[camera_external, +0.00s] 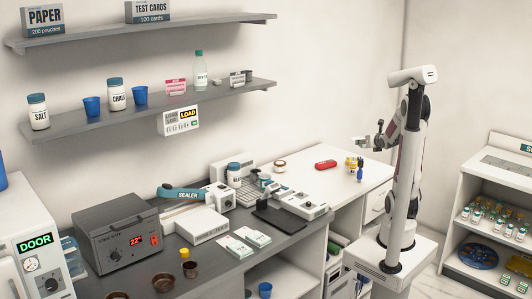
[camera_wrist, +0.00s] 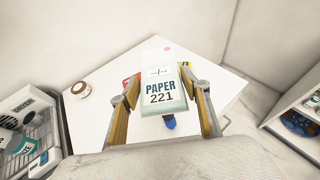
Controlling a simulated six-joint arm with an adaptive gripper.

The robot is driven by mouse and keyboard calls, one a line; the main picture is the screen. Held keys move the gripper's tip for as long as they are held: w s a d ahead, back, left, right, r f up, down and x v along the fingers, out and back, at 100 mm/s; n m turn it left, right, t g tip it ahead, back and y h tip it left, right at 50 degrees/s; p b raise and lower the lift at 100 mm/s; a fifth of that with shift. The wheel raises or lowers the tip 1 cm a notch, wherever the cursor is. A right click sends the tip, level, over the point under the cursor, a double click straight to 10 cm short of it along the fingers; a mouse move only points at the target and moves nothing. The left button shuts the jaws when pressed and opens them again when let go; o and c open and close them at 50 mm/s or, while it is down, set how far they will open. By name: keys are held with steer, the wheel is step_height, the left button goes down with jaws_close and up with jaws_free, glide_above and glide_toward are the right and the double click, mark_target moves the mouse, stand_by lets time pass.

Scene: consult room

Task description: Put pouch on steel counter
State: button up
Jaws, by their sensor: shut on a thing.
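The pouch (camera_wrist: 160,92) is pale, with a green edge and a white label reading "PAPER 221". My gripper (camera_wrist: 161,84) is shut on it, with one yellow-padded finger on each side in the wrist view. In the external view my gripper (camera_external: 372,142) is raised above the white desk, and the pouch is too small there to make out clearly. The grey steel counter (camera_external: 222,262) runs along the wall to the left, well away from my gripper.
The white desk (camera_external: 325,185) holds a red case (camera_external: 325,165), a small jar (camera_external: 280,166) and a yellow and blue item (camera_external: 352,163). The counter bears a sealer (camera_external: 180,193), a grey heater box (camera_external: 118,232), a white box (camera_external: 202,226) and flat packs (camera_external: 236,247). Bare counter shows near its front edge.

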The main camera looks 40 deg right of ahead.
steer(key=shift+m+g+h, duration=0.5)
steer(key=shift+m+h, duration=0.2)
steer(key=shift+s+d+r, duration=0.25)
steer(key=shift+s+d, duration=0.05)
steer(key=shift+s, duration=0.25)
steer(key=shift+s+d+r, duration=0.3)
steer(key=shift+s, duration=0.25)
steer(key=shift+s+d+r, duration=0.25)
steer(key=shift+s+d, duration=0.05)
steer(key=shift+s, duration=0.25)
steer(key=shift+w+f, duration=0.15)
steer(key=shift+w, duration=0.65)
steer(key=w+a+f+n+t+y, duration=0.1)
steer(key=w+a+f+n+y, duration=0.1)
steer(key=w, duration=0.5)
steer(key=w+a+f+n+t+y, duration=0.1)
steer(key=w+a+f+n+y, duration=0.2)
steer(key=w+f, duration=0.3)
steer(key=w+a+f+n+t+y, duration=0.1)
steer(key=w+a+f+n+y, duration=0.2)
steer(key=w, duration=0.5)
steer(key=shift+a+f+y, duration=0.3)
steer(key=shift+a+f, duration=0.15)
steer(key=shift+a, duration=0.65)
steer(key=shift+w, duration=0.1)
steer(key=shift+f, duration=3.15)
